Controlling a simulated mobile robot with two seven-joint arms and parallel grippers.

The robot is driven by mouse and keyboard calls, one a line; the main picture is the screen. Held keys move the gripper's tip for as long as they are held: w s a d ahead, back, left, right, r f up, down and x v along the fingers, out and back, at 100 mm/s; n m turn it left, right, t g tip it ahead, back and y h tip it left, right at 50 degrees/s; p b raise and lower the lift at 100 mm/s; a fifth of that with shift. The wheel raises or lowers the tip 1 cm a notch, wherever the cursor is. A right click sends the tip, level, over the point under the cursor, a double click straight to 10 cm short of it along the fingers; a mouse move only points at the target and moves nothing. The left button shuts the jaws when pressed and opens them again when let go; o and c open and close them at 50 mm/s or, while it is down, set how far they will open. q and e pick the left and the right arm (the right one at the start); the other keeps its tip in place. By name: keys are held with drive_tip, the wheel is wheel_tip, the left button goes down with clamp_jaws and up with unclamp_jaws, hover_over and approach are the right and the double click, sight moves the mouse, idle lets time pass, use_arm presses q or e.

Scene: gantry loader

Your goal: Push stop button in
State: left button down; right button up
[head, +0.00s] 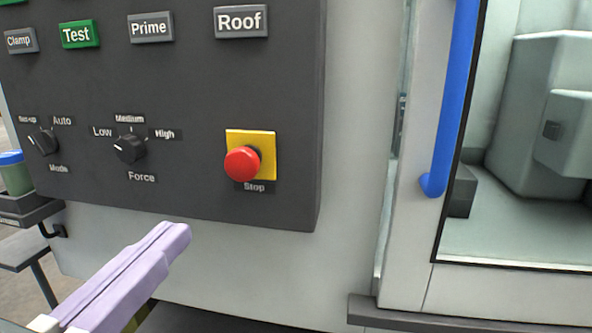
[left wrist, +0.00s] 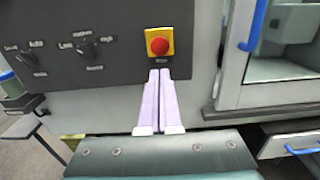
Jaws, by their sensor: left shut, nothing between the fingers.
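The red stop button (head: 242,163) sticks out from a yellow square plate (head: 267,146) at the lower right of the dark control panel (head: 215,80), above a "Stop" label. It also shows in the left wrist view (left wrist: 159,46). My left gripper (head: 180,232) has lilac fingers, shut together and empty. It is below and left of the button in the head view, apart from it. In the left wrist view the fingertips (left wrist: 160,72) point toward the panel just under the yellow plate. My right gripper is in neither view.
The Force knob (head: 129,148) and Mode knob (head: 43,141) are left of the button. Clamp, Test, Prime and Roof (head: 240,21) buttons run along the top. A blue door handle (head: 449,100) and window stand at right. A ledge (head: 470,316) juts out at lower right.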

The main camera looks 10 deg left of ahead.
sight(239, 168)
use_arm(q)
drive_tip(key=w+p, duration=0.2)
drive_tip(key=w, duration=0.9)
drive_tip(key=shift+w+d+r, duration=0.1)
drive_tip(key=shift+d, duration=0.05)
drive_tip(key=shift+w, duration=0.6)
